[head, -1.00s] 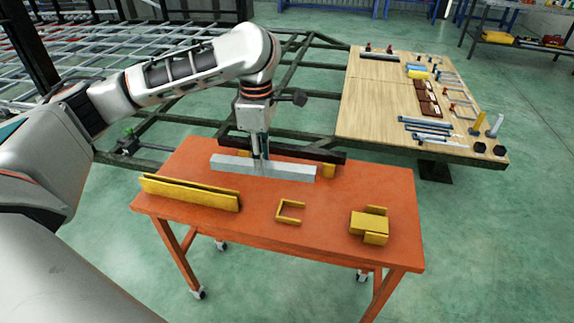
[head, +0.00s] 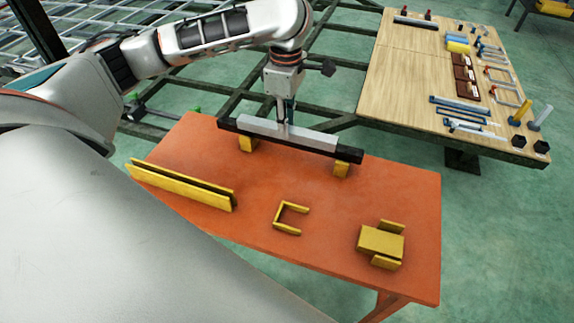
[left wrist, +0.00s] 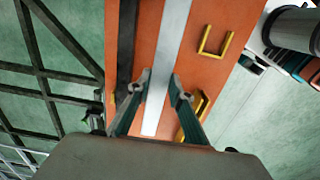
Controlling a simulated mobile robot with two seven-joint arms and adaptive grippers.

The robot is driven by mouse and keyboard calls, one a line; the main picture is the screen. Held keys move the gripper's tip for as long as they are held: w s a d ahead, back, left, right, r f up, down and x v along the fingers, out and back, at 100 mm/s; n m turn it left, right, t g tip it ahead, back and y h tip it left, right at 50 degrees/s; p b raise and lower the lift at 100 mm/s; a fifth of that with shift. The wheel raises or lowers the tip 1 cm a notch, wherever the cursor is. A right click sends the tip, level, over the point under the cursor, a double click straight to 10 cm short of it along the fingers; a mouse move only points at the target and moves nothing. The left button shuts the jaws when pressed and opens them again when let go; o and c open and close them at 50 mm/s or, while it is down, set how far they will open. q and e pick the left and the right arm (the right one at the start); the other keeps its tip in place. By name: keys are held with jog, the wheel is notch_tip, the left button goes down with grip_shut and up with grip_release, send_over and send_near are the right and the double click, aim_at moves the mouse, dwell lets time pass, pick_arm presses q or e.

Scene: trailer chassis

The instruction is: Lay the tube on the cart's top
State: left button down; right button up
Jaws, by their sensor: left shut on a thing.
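My left gripper (head: 283,130) is shut on the silver-grey square tube (head: 313,138), gripping it near its middle. The tube is level and lengthwise over the far side of the orange cart top (head: 205,150). In the head view it overlaps a black bar, so it seems raised above the top; the exact gap cannot be told. In the left wrist view the fingers (left wrist: 157,90) stand on either side of the tube (left wrist: 172,40), with orange cart top (left wrist: 147,35) showing between it and the bar. My right gripper is not in view.
The black bar (head: 338,151) rests on yellow blocks (head: 341,170) at the cart's far edge. A yellow channel (head: 180,184), a yellow U-piece (head: 291,217) and a yellow block fixture (head: 381,242) lie nearer. Orange space is free between them. A wooden table (head: 415,65) with parts stands behind right.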

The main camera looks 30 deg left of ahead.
pick_arm(q)
notch_tip(320, 180, down, 11)
jog(key=shift+w+r+b, duration=0.1)
jog(key=shift+r+b, duration=0.1)
jog(key=shift+b, duration=0.75)
jog(key=shift+f, duration=0.35)
jog(key=shift+f+b, duration=0.4)
jog(key=shift+f, duration=1.5)
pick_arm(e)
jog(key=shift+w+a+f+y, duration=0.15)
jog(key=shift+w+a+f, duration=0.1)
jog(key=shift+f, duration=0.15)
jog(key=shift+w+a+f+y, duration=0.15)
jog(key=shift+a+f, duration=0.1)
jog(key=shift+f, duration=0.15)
pick_arm(q)
jog(key=shift+f, duration=0.2)
jog(key=c, duration=1.8)
grip_release()
jog(key=shift+r, duration=0.1)
